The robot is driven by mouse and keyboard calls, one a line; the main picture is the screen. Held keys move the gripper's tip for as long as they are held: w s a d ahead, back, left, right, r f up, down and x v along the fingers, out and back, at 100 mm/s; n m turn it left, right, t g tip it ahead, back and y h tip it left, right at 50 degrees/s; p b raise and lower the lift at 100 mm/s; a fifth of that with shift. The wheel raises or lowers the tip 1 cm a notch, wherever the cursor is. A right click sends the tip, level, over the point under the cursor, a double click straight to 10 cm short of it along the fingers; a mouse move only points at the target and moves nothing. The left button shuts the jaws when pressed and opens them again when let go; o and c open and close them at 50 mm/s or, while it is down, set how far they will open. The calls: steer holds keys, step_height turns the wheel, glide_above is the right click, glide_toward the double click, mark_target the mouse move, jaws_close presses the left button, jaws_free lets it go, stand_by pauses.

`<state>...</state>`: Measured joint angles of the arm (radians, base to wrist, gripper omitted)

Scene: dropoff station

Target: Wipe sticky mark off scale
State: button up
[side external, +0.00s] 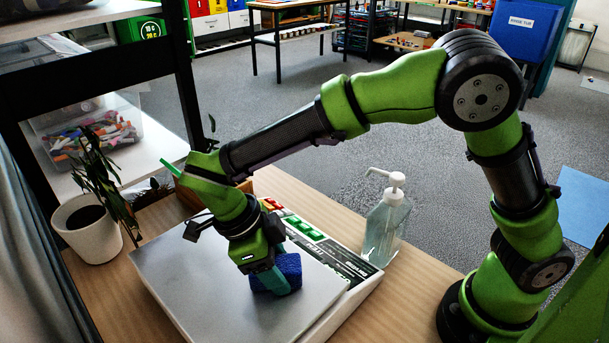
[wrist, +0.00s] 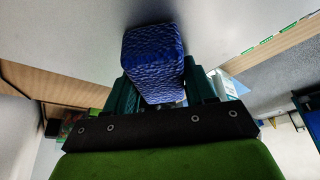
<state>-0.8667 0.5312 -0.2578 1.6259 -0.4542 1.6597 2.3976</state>
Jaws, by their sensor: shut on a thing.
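A scale (side external: 185,265) with a flat grey metal platform and a white body lies on the wooden table. Its button panel (side external: 310,235) is along the far right side. My gripper (side external: 272,278) is shut on a blue sponge (side external: 289,270) and holds it low at the platform, near the panel side. I cannot tell for sure whether the sponge touches the platform. In the wrist view, the textured blue sponge (wrist: 153,58) sits between the teal fingers, with the grey platform (wrist: 60,40) beyond it. No sticky mark shows on the visible platform; the part under the sponge is hidden.
A clear pump bottle (side external: 385,225) stands right of the scale, close to its edge. A potted plant (side external: 90,235) stands at the table's left. A dark frame post (side external: 185,75) rises behind the table. Bare wood (side external: 410,300) lies at the right front.

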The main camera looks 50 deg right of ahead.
steer(key=shift+w, duration=4.75)
steer(key=shift+s, duration=4.8)
steer(key=shift+s+r, duration=0.1)
steer(key=shift+s, duration=0.5)
steer(key=shift+w+r, duration=0.1)
steer(key=shift+r, duration=3.8)
steer(key=shift+d, duration=0.15)
